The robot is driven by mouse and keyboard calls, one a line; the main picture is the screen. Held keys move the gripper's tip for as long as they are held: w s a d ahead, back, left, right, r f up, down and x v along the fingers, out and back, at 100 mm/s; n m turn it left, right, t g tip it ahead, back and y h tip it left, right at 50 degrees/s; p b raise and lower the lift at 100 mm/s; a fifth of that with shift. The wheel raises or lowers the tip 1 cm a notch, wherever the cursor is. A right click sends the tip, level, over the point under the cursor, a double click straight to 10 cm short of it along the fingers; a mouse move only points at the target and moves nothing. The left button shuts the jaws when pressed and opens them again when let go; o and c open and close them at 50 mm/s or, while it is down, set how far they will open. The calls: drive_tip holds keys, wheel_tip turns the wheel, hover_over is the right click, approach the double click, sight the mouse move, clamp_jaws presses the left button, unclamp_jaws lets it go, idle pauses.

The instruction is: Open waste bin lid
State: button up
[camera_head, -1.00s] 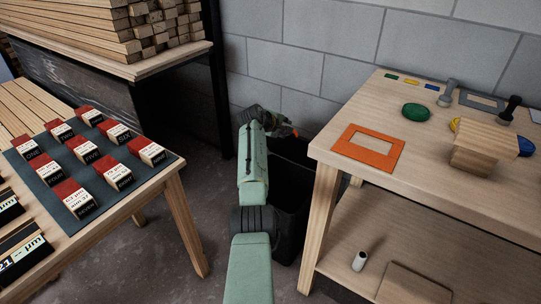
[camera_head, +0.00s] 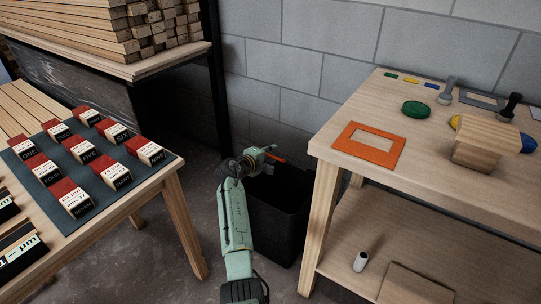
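The black waste bin (camera_head: 277,226) stands on the floor between the two tables, near the block wall. Its top is very dark and partly covered by my arm, so I cannot clearly tell the lid from the inside or how far it is open. My gripper (camera_head: 273,156) is above the back left part of the bin, with an orange part showing at its end. It is small and seen from behind, so the gap between its fingers is unclear. I see nothing held in it.
A wooden workbench (camera_head: 335,150) with an orange frame (camera_head: 368,145) stands close on the bin's right. At left, a table holds red-topped blocks on a dark mat (camera_head: 120,186). Stacked battens (camera_head: 160,25) lie on a shelf behind. Floor is clear left of the bin.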

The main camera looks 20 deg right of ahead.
drive_tip(key=shift+s+a+r+p, duration=0.25)
drive_tip(key=shift+r+p, duration=0.3)
drive_tip(key=shift+p, duration=0.25)
drive_tip(key=s+a+r+p, duration=0.4)
drive_tip(key=a+r+p, duration=0.1)
drive_tip(key=r, duration=0.3)
drive_tip(key=shift+a+r+p, duration=0.2)
drive_tip(key=shift+r+p, duration=0.1)
drive_tip(key=shift+r, duration=0.1)
idle(0.7)
